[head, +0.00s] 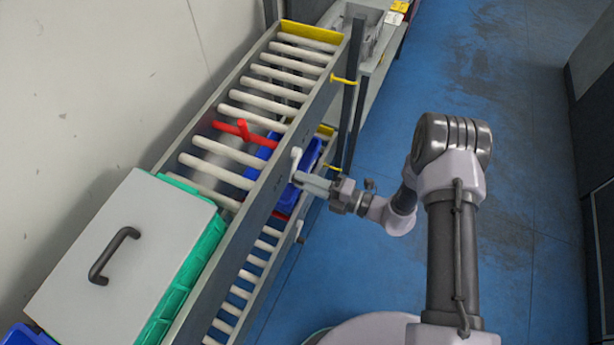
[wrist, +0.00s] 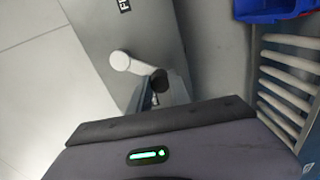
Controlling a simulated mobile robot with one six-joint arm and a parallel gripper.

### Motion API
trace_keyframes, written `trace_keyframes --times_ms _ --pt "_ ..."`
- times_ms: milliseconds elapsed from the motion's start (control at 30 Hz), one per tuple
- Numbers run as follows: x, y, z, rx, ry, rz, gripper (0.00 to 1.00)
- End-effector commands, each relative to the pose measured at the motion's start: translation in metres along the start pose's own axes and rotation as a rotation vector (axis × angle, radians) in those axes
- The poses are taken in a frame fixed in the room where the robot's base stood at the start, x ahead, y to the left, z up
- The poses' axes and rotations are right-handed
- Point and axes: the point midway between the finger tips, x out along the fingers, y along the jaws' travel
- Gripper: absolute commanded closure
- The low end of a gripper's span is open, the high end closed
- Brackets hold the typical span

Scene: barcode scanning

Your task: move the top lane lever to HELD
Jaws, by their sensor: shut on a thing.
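The top lane lever (head: 296,157) is a short pale handle on the outer side rail of the upper roller lane. In the wrist view the lever (wrist: 137,67) has a round white pivot and an arm slanting down right to a dark knob (wrist: 159,80). My gripper (head: 299,178) reaches the rail from the right; in the wrist view the jaws (wrist: 153,97) are shut at the knob, partly hidden by the gripper body. A black label (wrist: 124,4) on the rail is cut off, and its full word is unreadable. A red stop (head: 243,131) shows among the upper rollers.
A green crate (head: 187,278) with a grey handled lid (head: 120,255) is on the upper lane. A blue bin (head: 309,160) is on the lower lane, which has another pale lever (head: 299,230). Yellow pegs (head: 343,80) stick out from the rail. Blue floor (head: 520,230) is open at right.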

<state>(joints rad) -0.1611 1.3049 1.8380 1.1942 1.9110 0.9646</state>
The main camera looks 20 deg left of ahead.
Motion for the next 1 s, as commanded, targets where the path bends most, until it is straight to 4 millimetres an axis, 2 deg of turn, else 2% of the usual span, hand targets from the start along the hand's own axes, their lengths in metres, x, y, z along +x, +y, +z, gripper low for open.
trace_keyframes --times_ms 267,733,767,833,1000 --pt "-0.0001 0.0023 -0.004 0.067 0.001 -0.001 1.0" --pt "-0.0001 0.0025 -0.0044 0.077 0.001 0.0 1.0" --pt "-0.0001 0.0025 -0.0044 0.077 0.001 0.0 0.71" --pt "-0.0001 0.0026 -0.0043 0.076 0.001 0.0 0.57" --pt "0.0 0.0028 -0.0041 0.075 0.0 0.0 0.55"
